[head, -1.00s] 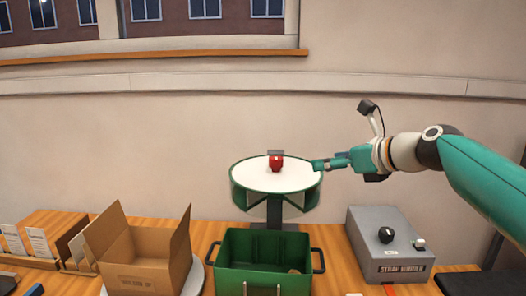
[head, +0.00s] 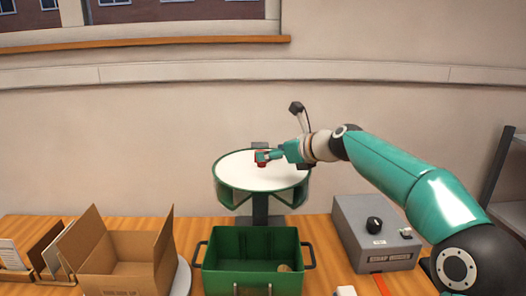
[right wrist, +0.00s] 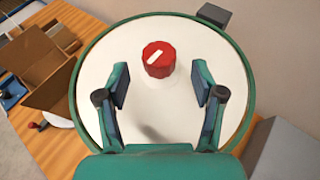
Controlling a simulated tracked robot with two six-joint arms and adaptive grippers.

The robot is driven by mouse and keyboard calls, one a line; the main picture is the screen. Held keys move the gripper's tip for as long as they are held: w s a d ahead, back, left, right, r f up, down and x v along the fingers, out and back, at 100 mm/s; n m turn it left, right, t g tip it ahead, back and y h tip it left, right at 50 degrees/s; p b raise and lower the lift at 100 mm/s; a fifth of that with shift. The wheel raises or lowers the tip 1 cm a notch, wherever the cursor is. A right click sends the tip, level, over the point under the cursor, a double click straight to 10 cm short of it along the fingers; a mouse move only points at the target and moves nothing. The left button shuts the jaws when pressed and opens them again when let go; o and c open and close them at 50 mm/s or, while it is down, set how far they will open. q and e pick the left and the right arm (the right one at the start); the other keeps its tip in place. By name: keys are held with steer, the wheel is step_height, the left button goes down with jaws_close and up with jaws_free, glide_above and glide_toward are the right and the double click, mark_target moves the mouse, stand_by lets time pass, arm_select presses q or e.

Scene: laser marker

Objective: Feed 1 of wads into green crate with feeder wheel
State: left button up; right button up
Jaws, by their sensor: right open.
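The feeder wheel (head: 240,172) is a white disc with a green rim on a dark post; it also fills the right wrist view (right wrist: 120,48). A red knob (right wrist: 158,60) with a white mark stands on its top near the middle. My right gripper (head: 262,156) reaches over the wheel at the knob. In the right wrist view the open fingers (right wrist: 160,92) lie either side of a space just short of the knob, apart from it. The green crate (head: 252,277) stands below the wheel, with a small tan lump (head: 284,268) inside, perhaps a wad. My left gripper is out of view.
A grey box with a black knob (head: 374,225) stands right of the crate. An open cardboard box (head: 120,270) stands left of it on a round plate. Card holders (head: 40,250) are at the far left. A wall is behind.

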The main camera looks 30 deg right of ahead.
mark_target(262, 169)
steer(key=shift+p+x, duration=0.4)
steer(key=shift+x, duration=2.1)
steer(key=shift+a, duration=0.1)
